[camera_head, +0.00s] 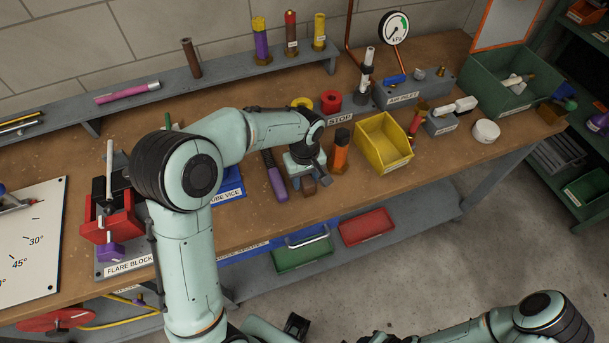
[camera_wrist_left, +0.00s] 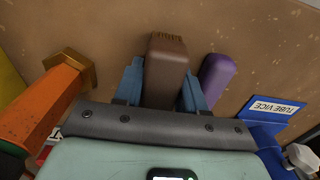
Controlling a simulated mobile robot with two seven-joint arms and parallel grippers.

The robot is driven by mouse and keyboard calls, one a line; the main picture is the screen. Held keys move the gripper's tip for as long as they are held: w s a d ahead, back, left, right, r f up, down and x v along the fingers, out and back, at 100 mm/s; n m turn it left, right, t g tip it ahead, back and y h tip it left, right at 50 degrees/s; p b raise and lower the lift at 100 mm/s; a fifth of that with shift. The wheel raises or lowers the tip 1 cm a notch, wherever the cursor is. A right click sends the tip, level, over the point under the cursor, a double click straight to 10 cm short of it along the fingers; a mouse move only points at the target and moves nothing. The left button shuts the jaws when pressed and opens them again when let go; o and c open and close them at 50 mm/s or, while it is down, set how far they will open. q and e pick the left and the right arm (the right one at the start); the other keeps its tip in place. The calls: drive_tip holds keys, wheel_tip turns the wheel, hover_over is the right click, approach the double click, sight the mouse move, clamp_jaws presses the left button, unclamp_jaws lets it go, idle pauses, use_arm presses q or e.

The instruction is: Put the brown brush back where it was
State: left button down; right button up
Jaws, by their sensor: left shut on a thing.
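My left gripper (camera_head: 304,184) is low over the front of the workbench and its blue fingers are shut on the brown brush (camera_head: 309,187). In the left wrist view the brush (camera_wrist_left: 166,70) stands out between the two fingers (camera_wrist_left: 160,88), its end toward the bench top. I cannot tell whether it touches the bench. A purple-handled tool (camera_head: 276,180) lies just left of the gripper; it also shows in the left wrist view (camera_wrist_left: 216,78). An orange-and-black tool (camera_head: 340,155) stands just right of the gripper. My right gripper is not in view; only part of that arm shows at lower right.
A yellow bin (camera_head: 384,142) stands right of the orange tool. A blue tube vice base (camera_head: 231,187) is to the left, past the purple tool. A red flare block (camera_head: 112,222) stands farther left. A grey rack (camera_head: 215,80) runs along the back. Red (camera_head: 366,227) and green trays are below.

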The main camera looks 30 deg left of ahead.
use_arm(q)
drive_tip(key=shift+f, duration=0.45)
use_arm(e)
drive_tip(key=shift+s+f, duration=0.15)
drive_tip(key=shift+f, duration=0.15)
use_arm(q)
drive_tip(key=c, duration=1)
unclamp_jaws()
drive_tip(key=shift+o, duration=0.2)
drive_tip(key=o, duration=0.5)
drive_tip(key=shift+o, duration=0.2)
drive_tip(key=shift+r+p, duration=1.1)
drive_tip(key=shift+r, duration=1.45)
drive_tip(key=shift+r+p, duration=0.7)
drive_tip(key=shift+r, duration=0.8)
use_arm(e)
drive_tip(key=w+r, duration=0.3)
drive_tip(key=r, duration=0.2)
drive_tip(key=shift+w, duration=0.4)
